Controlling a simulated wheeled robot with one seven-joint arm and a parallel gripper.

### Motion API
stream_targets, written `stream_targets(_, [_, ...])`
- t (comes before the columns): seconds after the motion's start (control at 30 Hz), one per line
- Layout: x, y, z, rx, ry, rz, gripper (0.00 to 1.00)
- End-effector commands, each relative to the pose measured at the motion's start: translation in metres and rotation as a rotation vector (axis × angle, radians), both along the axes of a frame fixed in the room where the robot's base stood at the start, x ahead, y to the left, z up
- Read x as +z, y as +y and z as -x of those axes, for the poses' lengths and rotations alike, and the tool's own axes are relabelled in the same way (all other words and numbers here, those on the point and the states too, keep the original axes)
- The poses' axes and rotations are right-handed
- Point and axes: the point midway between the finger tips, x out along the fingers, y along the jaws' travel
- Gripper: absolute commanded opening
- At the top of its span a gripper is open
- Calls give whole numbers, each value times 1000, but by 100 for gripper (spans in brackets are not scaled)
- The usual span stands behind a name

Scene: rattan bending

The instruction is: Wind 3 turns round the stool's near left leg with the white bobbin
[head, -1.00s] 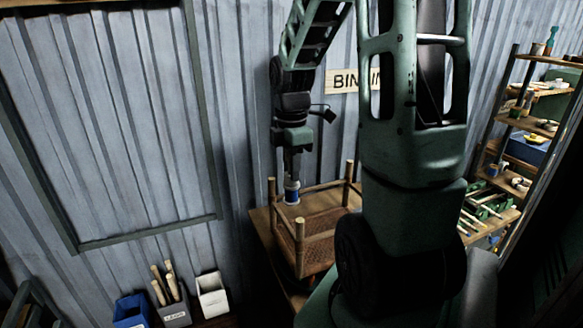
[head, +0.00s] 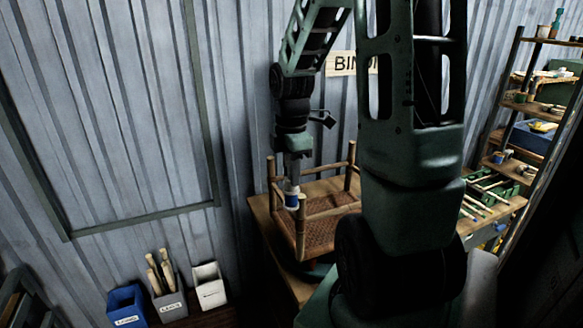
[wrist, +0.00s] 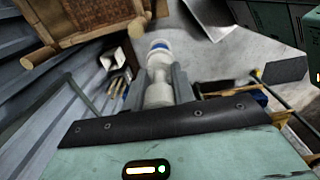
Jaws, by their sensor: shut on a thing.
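The rattan stool (head: 318,231) stands legs up on the wooden bench, with a woven panel low between its posts. Its near left leg (head: 300,238) is the front post in the head view. My gripper (head: 292,185) points down and is shut on the white bobbin (head: 292,200), which has a blue band. The bobbin is just left of the near left leg's top and close to it; I cannot tell whether they touch. In the wrist view the bobbin (wrist: 158,70) sits between both fingers (wrist: 160,90), with the stool (wrist: 75,22) at upper left. No strand or winding can be made out.
The wooden bench (head: 262,232) carries the stool near the corrugated wall. Blue, grey and white bins (head: 210,287) stand at lower left. A shelf rack (head: 520,125) with small goods is at right. My arm hides the stool's right side.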

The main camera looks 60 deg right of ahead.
Motion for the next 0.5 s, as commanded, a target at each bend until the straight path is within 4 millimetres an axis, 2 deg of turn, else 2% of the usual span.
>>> stream_targets(0.03, [-10, 0, 0, 1, 1, -1, 0])
stream_targets(0.2, [-29, 0, 0, 1, 1, -1, 0])
stream_targets(0.5, [-56, 0, 0, 1, 1, -1, 0])
